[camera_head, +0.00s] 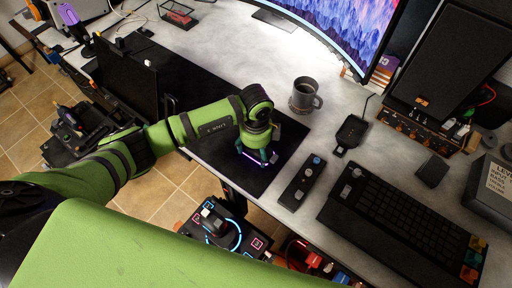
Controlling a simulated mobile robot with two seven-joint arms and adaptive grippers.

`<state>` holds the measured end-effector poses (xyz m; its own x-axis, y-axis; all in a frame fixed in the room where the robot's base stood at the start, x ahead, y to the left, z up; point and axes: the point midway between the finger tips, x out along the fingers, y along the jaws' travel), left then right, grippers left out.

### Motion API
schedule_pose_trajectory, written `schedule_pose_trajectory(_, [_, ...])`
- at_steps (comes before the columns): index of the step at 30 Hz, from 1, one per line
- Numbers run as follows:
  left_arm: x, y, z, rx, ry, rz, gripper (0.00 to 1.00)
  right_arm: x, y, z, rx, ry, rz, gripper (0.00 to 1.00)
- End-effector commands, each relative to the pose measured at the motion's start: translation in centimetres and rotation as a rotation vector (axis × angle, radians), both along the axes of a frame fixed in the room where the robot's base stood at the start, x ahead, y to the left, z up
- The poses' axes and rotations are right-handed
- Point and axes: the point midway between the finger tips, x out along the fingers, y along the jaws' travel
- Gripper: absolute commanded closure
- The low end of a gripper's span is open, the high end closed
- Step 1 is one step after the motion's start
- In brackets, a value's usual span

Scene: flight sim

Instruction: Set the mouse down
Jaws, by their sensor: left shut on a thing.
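My left arm comes in from the left, and its gripper (268,156) points down over the black desk mat (262,182), left of the mug. The gripper is shut on the mouse (252,158), which shows only in part as a dark shape with a glowing purple-white edge. The fingers and wrist hide the rest of it. The mouse is at or just above the mat; I cannot tell whether it touches. My right gripper is not in view.
A grey mug (306,94) stands behind the mat. A narrow control strip (302,182) and a black keyboard (400,225) lie to the right. A curved monitor (345,30) and a speaker (450,65) stand at the back. The mat's front right is clear.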

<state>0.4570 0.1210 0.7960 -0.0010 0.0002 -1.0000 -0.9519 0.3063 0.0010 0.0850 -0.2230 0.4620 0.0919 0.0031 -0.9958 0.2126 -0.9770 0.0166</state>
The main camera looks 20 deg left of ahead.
Motion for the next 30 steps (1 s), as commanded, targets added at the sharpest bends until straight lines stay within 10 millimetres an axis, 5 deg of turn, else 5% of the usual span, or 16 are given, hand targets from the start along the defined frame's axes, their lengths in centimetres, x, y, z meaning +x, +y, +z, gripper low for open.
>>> schedule_pose_trajectory(13, [0.0, 0.0, -1.0, 0.001, -0.001, 0.000, 0.58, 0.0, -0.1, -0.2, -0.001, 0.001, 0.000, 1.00])
schedule_pose_trajectory(14, [0.0, 0.0, -0.9, 0.001, -0.001, 0.000, 0.11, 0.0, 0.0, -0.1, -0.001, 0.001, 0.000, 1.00])
schedule_pose_trajectory(15, [0.0, 0.0, -0.9, 0.001, -0.001, 0.000, 0.00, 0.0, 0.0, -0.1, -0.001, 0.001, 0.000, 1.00])
schedule_pose_trajectory(30, [0.1, -0.1, 0.1, -0.002, -0.004, -0.001, 0.00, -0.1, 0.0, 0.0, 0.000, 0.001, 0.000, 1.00])
